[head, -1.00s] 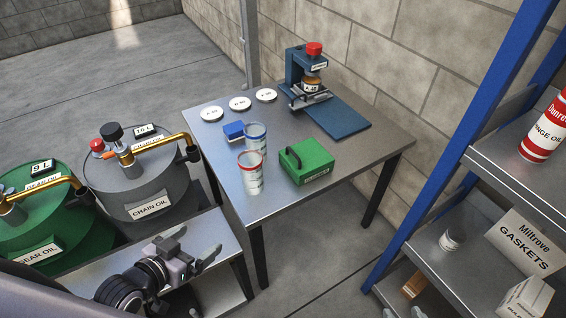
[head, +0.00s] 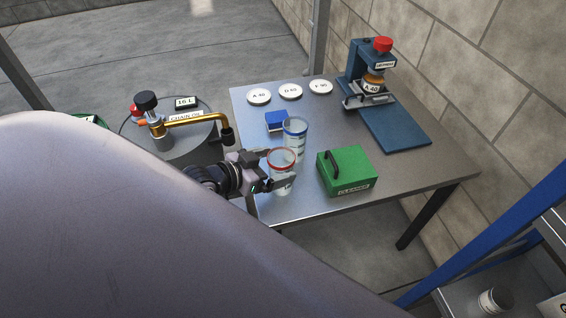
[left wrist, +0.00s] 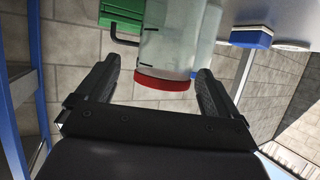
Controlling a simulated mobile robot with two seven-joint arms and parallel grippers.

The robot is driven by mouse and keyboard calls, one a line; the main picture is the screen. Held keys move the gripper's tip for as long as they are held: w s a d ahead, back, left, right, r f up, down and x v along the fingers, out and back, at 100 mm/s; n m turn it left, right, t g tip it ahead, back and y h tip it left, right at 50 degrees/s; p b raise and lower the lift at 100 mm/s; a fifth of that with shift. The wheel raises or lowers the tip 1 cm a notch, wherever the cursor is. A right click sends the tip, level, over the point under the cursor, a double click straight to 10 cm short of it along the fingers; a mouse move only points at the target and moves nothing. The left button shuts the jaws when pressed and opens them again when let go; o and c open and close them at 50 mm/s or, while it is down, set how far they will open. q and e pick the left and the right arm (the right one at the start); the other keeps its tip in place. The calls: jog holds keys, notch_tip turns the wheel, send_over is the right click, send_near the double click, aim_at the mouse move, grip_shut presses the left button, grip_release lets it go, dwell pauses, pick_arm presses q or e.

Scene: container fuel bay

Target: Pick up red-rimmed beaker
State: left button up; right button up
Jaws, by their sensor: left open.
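The red-rimmed beaker (head: 282,161) is clear and stands upright on the metal table (head: 300,212), near its left front edge. My left gripper (head: 279,170) is open at this beaker, and its fingers partly cover the beaker in the head view. In the left wrist view, where the scene appears upside down, the beaker (left wrist: 166,50) shows between and beyond the open fingers (left wrist: 155,92), its red rim toward me. Contact cannot be made out. My right gripper is not in view.
A blue-rimmed beaker (head: 295,139) stands close behind. A green box (head: 346,171) is to the right, a small blue block (head: 276,120) behind left. White discs (head: 290,91) and a blue press (head: 372,75) are farther back. A grey drum (head: 185,132) is left; blue shelving (head: 500,235) is right.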

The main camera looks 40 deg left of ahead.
aim_at(290, 158)
pick_arm(q)
jog(key=shift+a+b+x, duration=0.15)
jog(key=shift+b+x, duration=0.05)
jog(key=shift+x, duration=1.05)
jog(key=shift+a+b+x, duration=0.1)
jog(key=shift+b+x, duration=0.05)
jog(key=shift+x, duration=1.1)
jog(key=shift+w+r, duration=0.1)
jog(key=shift+r, duration=0.05)
jog(key=c, duration=1)
jog(key=shift+r, duration=0.1)
jog(key=shift+c, duration=0.2)
